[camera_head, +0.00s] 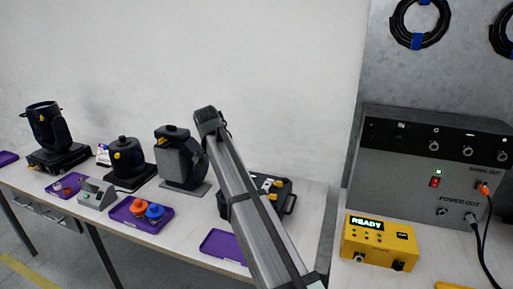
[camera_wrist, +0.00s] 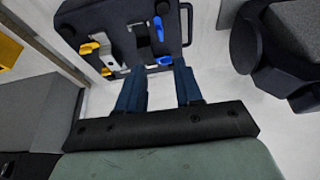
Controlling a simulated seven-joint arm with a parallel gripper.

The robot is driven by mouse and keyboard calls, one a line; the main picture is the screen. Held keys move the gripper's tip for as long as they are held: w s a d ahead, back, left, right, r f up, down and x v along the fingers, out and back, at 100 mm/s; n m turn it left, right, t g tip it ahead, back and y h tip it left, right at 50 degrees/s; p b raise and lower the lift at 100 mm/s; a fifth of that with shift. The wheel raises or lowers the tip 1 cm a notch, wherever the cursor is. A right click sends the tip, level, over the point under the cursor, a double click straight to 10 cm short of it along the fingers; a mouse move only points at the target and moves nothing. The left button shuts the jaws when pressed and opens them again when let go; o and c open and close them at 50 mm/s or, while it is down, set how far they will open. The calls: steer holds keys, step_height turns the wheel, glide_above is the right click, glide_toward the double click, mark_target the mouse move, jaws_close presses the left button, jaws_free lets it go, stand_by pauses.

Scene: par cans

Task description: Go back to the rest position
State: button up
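My gripper (camera_wrist: 158,84) shows in the wrist view with its two blue fingers apart and only pale surface between them. It is open and empty. Beyond the fingertips is a dark case (camera_wrist: 85,20) with yellow and blue latch-like parts. In the head view my long grey arm crosses the middle of the picture and partly covers the dark case (camera_head: 287,203) on the table. The gripper itself cannot be made out in the head view.
The table holds dark lamp units (camera_head: 180,160), a purple tray (camera_head: 132,222) with orange and blue parts, a bare purple tray (camera_head: 222,246) and a small grey device (camera_head: 97,195). At right stand a yellow box (camera_head: 378,243) reading READY and a grey power unit (camera_head: 425,170) with cables.

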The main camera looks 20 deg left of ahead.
steer(key=s+a+f+n+g+y, duration=0.1)
steer(key=s+a+f, duration=0.2)
steer(key=s+f, duration=0.7)
steer(key=s+a+f+g+y, duration=0.1)
steer(key=s+a+f, duration=0.3)
steer(key=s+f, duration=0.6)
steer(key=s+a+f+n+g+y, duration=0.1)
steer(key=s+a+f, duration=0.2)
steer(key=s+f, duration=0.7)
steer(key=w+d+f+n+g+h, duration=0.1)
steer(key=d+f, duration=1.3)
steer(key=d, duration=0.3)
steer(key=d+f+n+g+h, duration=0.1)
steer(key=d+f, duration=1.3)
steer(key=d, duration=0.4)
steer(key=s+d+f+m+g+h, duration=0.1)
steer(key=s+d+f, duration=0.1)
steer(key=d, duration=0.7)
steer(key=s+d+f+m+g, duration=0.1)
steer(key=s+d+f+g, duration=0.15)
steer(key=d, duration=0.65)
steer(key=s+d+m+g, duration=0.1)
steer(key=s+d+g, duration=0.1)
steer(key=s+d, duration=1)
steer(key=shift+s+d+f+m+g, duration=0.15)
steer(key=shift+s+d+m+g, duration=0.25)
steer(key=shift+d, duration=0.4)
